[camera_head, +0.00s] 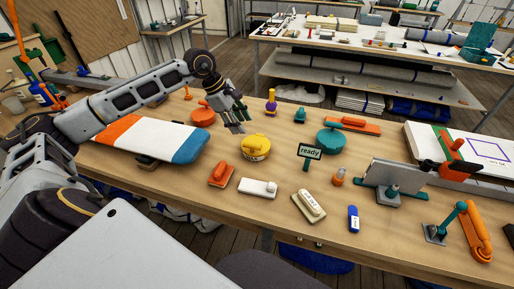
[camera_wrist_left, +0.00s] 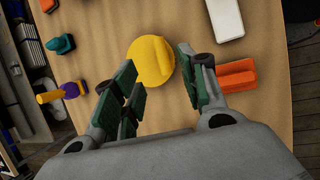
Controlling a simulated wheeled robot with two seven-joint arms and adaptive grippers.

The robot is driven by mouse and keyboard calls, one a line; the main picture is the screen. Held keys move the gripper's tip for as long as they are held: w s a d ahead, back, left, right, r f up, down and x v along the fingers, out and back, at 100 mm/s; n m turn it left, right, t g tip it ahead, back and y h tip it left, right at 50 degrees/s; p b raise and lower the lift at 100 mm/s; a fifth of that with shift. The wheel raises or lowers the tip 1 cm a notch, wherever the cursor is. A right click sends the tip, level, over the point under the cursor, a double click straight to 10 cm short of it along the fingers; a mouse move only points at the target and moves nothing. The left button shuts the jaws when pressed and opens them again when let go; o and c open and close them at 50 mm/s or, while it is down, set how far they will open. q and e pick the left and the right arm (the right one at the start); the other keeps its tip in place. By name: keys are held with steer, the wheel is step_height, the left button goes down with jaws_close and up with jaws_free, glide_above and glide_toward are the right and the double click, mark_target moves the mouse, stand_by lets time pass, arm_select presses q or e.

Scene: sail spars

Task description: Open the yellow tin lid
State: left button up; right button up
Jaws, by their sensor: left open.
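The yellow tin (camera_head: 256,148) stands on the wooden table near the middle, with its yellow lid on top and dark lettering on its side. In the left wrist view the round lid (camera_wrist_left: 151,60) shows from above with a raised bar across it. My left gripper (camera_head: 238,117) is above the table, just behind and left of the tin. In the left wrist view its green-padded fingers (camera_wrist_left: 158,88) are spread apart and empty, with the lid beyond them. The gripper does not touch the tin. My right gripper is not in view.
An orange tin (camera_head: 202,117) and a teal tin (camera_head: 330,141) stand either side. An orange block (camera_head: 222,174), a white block (camera_head: 258,188) and a "ready" sign (camera_head: 310,152) are near the yellow tin. A striped board (camera_head: 150,137) lies left.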

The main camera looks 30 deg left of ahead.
mark_target(256, 145)
arm_select(q)
steer(key=shift+f, duration=0.1)
steer(key=p+x, duration=0.1)
steer(key=x, duration=1)
steer(key=shift+d+f+p, duration=0.15)
steer(key=shift+p, duration=0.2)
steer(key=shift+x, duration=0.9)
steer(key=shift+f, duration=0.25)
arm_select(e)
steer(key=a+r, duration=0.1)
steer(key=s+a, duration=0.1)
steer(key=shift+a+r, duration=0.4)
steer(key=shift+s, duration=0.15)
arm_select(q)
steer(key=shift+r, duration=0.15)
steer(key=c, duration=0.9)
jaws_close()
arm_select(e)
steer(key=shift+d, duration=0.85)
